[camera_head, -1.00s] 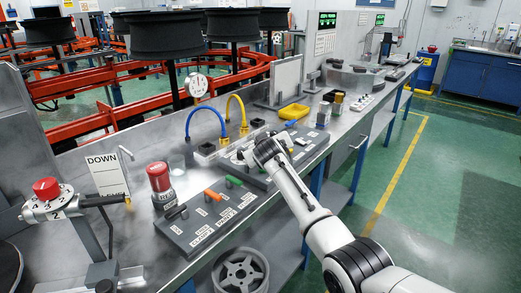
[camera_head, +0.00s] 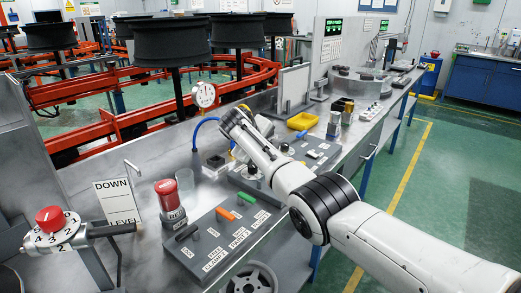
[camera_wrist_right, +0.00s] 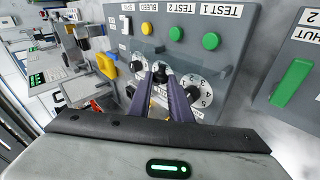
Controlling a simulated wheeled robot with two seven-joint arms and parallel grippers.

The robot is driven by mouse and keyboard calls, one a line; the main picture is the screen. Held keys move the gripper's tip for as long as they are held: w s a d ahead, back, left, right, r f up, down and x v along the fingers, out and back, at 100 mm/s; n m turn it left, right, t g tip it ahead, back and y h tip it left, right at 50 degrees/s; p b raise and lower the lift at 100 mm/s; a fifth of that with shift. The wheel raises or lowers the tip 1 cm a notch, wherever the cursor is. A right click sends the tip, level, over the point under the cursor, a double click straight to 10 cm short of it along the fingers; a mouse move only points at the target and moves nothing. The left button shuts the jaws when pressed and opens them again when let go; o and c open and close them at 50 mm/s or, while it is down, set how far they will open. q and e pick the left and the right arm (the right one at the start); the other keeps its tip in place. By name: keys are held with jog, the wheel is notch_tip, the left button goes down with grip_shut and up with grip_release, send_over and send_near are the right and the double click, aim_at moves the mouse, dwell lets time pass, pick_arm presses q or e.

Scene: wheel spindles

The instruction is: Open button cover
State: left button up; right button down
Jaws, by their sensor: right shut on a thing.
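My left gripper is out of view.
A red knob with a numbered dial (camera_head: 50,219) and a DOWN/LEVEL sign (camera_head: 115,205) stand left of the button. A gauge (camera_head: 204,94) and blue hose rise behind.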

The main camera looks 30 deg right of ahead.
jog(key=shift+w, duration=0.1)
dwell(0.4)
jog(key=c, duration=1.7)
grip_release()
jog(key=shift+o, duration=0.2)
jog(key=v, duration=1)
jog(key=shift+a, duration=0.1)
